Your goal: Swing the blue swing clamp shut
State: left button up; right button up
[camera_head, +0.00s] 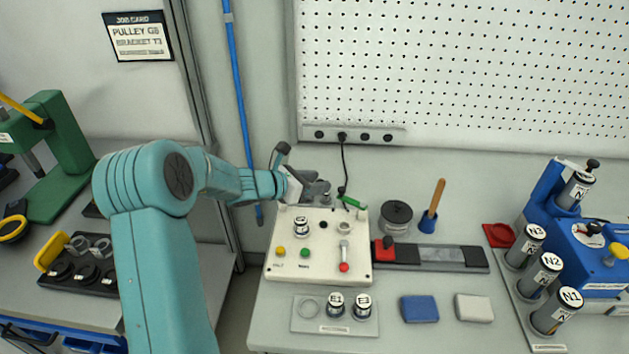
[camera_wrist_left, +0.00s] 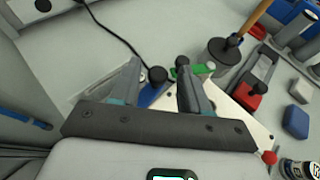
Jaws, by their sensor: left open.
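The blue swing clamp shows in the left wrist view as a short blue arm (camera_wrist_left: 150,94) with a black knob at its end. It lies between the two fingers of my left gripper (camera_wrist_left: 160,68), which is open. I cannot tell whether a finger touches it. In the head view my left gripper (camera_head: 320,190) is over the back left of the white fixture box (camera_head: 320,228) and hides the blue clamp. A green swing clamp (camera_head: 352,202) stands at the box's back right. It also shows in the wrist view (camera_wrist_left: 200,71), just beyond the right finger. My right gripper is not in view.
A black cable (camera_head: 343,165) runs down the wall behind the box. A dark round pot (camera_head: 396,215), a wood-handled tool (camera_head: 434,200) and a dark rail (camera_head: 477,258) stand to the right. Labelled cylinders (camera_head: 335,305) sit in front. The blue and grey blocks lie front right.

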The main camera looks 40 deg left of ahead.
pick_arm(q)
jog(key=shift+f, duration=0.1)
jog(key=shift+w+a, duration=0.1)
jog(key=shift+c, duration=1.2)
grip_shut()
